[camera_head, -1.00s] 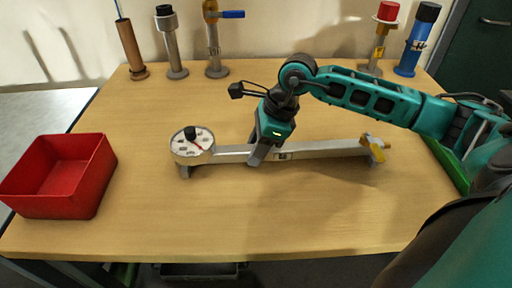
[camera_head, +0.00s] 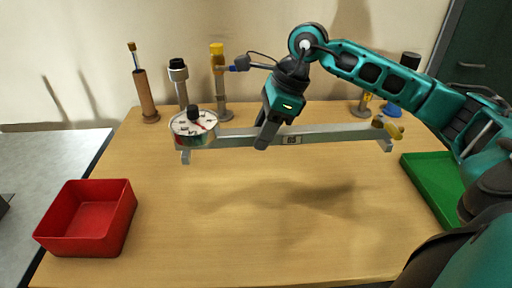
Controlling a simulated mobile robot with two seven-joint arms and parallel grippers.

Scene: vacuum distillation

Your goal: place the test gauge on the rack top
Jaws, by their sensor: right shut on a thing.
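The test gauge (camera_head: 193,127) is a round white dial with a black knob on top. It sits at the left end of a long grey metal bar (camera_head: 335,132) that has short feet and a yellow fitting (camera_head: 388,126) at its right end. My right gripper (camera_head: 264,138) is shut on the bar near its middle, pointing down. The bar hangs roughly level above the table, with its shadow on the wood below. My left gripper is out of view. I cannot identify a rack top in this view.
The wooden table (camera_head: 230,245) is clear in the middle and front. A red bin (camera_head: 85,218) stands at the left, a green tray (camera_head: 437,185) at the right. Several upright posts stand along the back, including a brown one (camera_head: 146,95) and a yellow-topped one (camera_head: 218,85).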

